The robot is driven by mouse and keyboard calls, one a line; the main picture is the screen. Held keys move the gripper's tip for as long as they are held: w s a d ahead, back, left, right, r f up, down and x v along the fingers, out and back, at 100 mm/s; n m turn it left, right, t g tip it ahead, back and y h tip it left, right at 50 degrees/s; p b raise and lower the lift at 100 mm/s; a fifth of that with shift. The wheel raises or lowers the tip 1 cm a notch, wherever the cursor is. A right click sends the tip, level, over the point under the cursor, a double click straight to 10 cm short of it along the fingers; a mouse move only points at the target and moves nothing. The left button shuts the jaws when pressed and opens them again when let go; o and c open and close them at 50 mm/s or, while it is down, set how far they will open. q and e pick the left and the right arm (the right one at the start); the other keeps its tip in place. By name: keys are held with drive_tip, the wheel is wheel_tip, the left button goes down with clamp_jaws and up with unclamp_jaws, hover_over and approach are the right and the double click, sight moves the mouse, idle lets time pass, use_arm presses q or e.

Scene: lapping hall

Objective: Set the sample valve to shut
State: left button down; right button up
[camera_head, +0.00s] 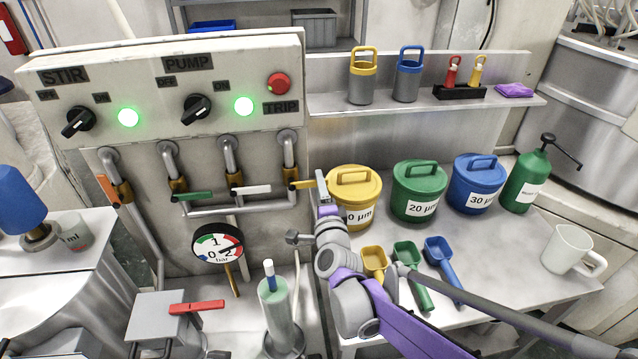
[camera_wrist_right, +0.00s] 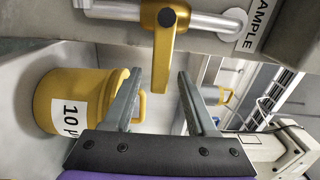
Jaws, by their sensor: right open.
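The sample valve has a yellow lever (camera_head: 300,185) on the rightmost pipe under the control panel. In the head view the lever lies about level, pointing right. In the right wrist view the yellow lever (camera_wrist_right: 165,45) stands crosswise to its grey pipe, beside a SAMPLE label (camera_wrist_right: 258,24). My right gripper (camera_head: 321,188) is at the free end of the lever. In the right wrist view the gripper (camera_wrist_right: 159,85) is open, with a finger on each side of the lever's end and gaps between. My left gripper is not in view.
Green (camera_head: 195,196), white (camera_head: 252,190) and orange (camera_head: 108,190) levers sit on the pipes to the left. A pressure gauge (camera_head: 218,245) is below. A yellow tub (camera_head: 355,185) stands close to my right gripper, with scoops and other tubs on the bench.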

drive_tip(key=s+d, duration=0.1)
drive_tip(key=s, duration=0.8)
drive_tip(key=shift+d, duration=0.4)
drive_tip(key=s+d+f+n+g+h+p, duration=0.1)
drive_tip(key=s+d+f+n+g+p, duration=0.2)
drive_tip(key=s+d+n+g, duration=0.3)
drive_tip(key=s+d+f+n+g+h+p, duration=0.2)
drive_tip(key=s+d+n, duration=0.7)
drive_tip(key=s, duration=1)
drive_tip(key=d+f+g+p, duration=0.2)
drive_tip(key=d+g, duration=0.1)
drive_tip(key=g, duration=0.1)
drive_tip(key=shift+s+f+n, duration=0.15)
drive_tip(key=shift+s+n, duration=0.15)
drive_tip(key=shift+s, duration=0.1)
drive_tip(key=shift+d, duration=0.1)
